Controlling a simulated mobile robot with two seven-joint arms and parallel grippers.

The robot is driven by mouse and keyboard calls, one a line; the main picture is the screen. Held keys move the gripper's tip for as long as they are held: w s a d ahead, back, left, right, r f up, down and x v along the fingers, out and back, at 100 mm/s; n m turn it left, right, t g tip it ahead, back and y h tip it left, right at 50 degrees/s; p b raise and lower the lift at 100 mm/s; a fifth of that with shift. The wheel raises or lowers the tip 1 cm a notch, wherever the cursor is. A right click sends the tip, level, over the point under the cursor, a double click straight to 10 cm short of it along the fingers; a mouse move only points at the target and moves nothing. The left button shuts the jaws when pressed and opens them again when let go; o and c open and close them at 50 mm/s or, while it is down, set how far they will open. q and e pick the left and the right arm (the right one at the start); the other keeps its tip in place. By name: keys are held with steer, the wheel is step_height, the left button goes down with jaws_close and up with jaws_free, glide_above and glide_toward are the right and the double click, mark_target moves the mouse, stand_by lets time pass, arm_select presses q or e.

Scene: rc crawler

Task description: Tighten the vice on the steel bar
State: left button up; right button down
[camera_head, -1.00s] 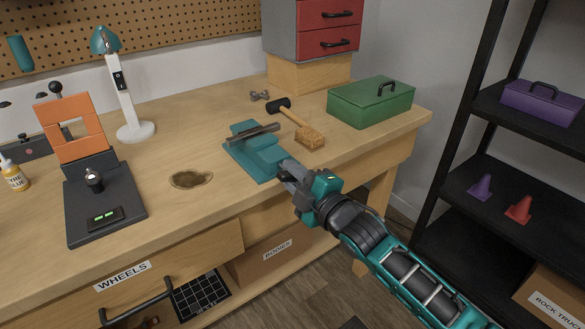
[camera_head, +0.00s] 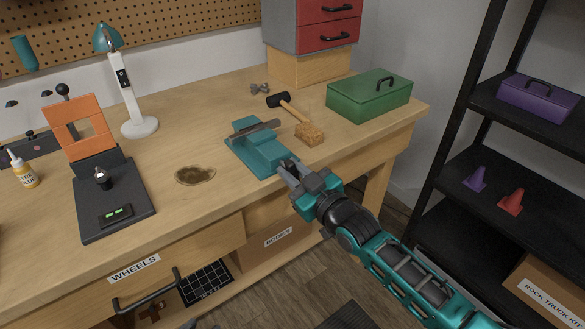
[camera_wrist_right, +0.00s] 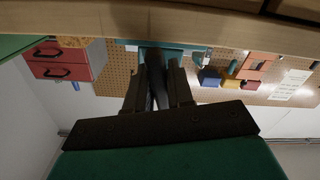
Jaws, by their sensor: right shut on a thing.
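The teal vice (camera_head: 262,154) sits at the front edge of the wooden workbench. The steel bar (camera_head: 258,129) lies across the vice's jaws; any small gap between bar and jaws is too fine to tell. My right gripper (camera_head: 286,168) is at the vice's front end, shut on the vice handle. In the right wrist view the two dark fingers (camera_wrist_right: 160,80) close on the dark handle (camera_wrist_right: 156,88), with the teal vice (camera_wrist_right: 175,53) behind it. The handle is mostly hidden by the fingers in the head view.
A mallet (camera_head: 292,114) and a wooden-backed brush (camera_head: 309,134) lie just right of the vice. A green toolbox (camera_head: 368,100) stands at the bench's right end. A brown stain (camera_head: 195,175) and a dark stand with an orange panel (camera_head: 113,200) are to the left.

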steer(key=m, duration=0.3)
steer(key=shift+f+m, duration=0.1)
steer(key=shift+m, duration=0.3)
steer(key=m, duration=0.2)
steer(key=shift+m, duration=0.4)
steer(key=m, duration=0.4)
steer(key=shift+m, duration=0.3)
steer(key=shift+m+b, duration=0.55)
steer(key=shift+m, duration=1.25)
steer(key=c, duration=1.4)
jaws_free()
steer(key=shift+o, duration=0.2)
steer(key=shift+s, duration=0.1)
